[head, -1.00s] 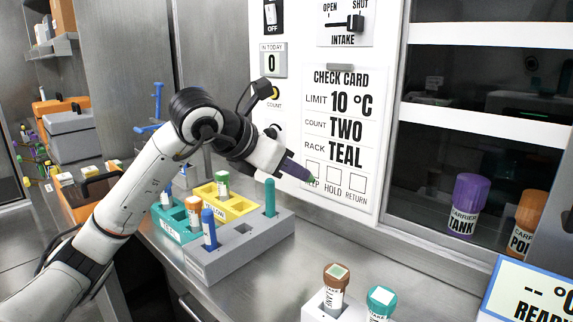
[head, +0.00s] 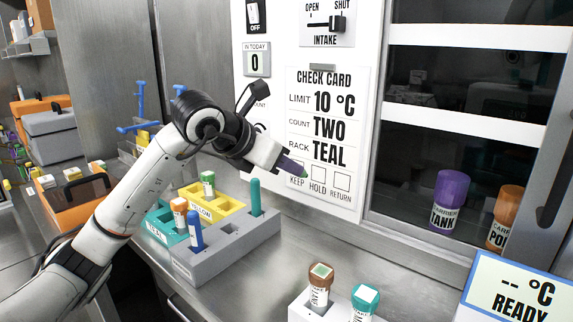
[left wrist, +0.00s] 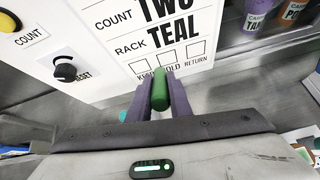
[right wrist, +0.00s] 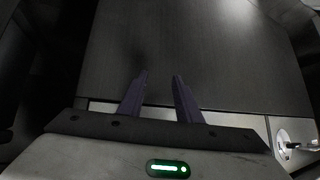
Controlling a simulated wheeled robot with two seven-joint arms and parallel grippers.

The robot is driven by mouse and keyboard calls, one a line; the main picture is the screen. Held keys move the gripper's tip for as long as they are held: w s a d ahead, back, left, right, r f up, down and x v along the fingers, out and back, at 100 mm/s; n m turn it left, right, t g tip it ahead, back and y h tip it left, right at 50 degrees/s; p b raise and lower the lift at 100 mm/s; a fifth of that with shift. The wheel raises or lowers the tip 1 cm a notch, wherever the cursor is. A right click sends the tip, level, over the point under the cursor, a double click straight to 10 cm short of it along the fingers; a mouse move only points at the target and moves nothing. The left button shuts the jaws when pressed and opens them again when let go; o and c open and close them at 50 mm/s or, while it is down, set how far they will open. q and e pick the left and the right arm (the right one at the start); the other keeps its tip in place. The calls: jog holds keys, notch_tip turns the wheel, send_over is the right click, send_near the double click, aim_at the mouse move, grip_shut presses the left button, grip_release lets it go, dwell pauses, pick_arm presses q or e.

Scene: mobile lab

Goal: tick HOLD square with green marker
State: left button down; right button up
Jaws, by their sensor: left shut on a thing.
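The check card (head: 300,128) hangs on the white panel, with KEEP, HOLD and RETURN squares along its bottom. The HOLD square (head: 319,178) looks empty; it also shows in the left wrist view (left wrist: 169,50). My left gripper (head: 298,169) is shut on the green marker (left wrist: 160,90), which points toward the card. In the left wrist view the marker's end overlaps the start of the HOLD label, just below the square. I cannot tell whether it touches the card. My right gripper (right wrist: 160,85) is open and empty, facing a dark panel.
A grey rack (head: 225,245) with teal and yellow (head: 228,206) trays stands on the steel counter below my left arm. Brown-capped (head: 320,280) and teal-capped (head: 364,300) vials stand at the front. A purple carrier (head: 449,195) is at the right by the window.

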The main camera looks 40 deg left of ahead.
pick_arm(q)
jog(key=shift+w+d+p, duration=0.1)
jog(key=shift+w+p, duration=0.35)
jog(key=shift+w, duration=0.4)
dwell(1.6)
jog(key=shift+s+b, duration=0.1)
jog(key=shift+b, duration=0.3)
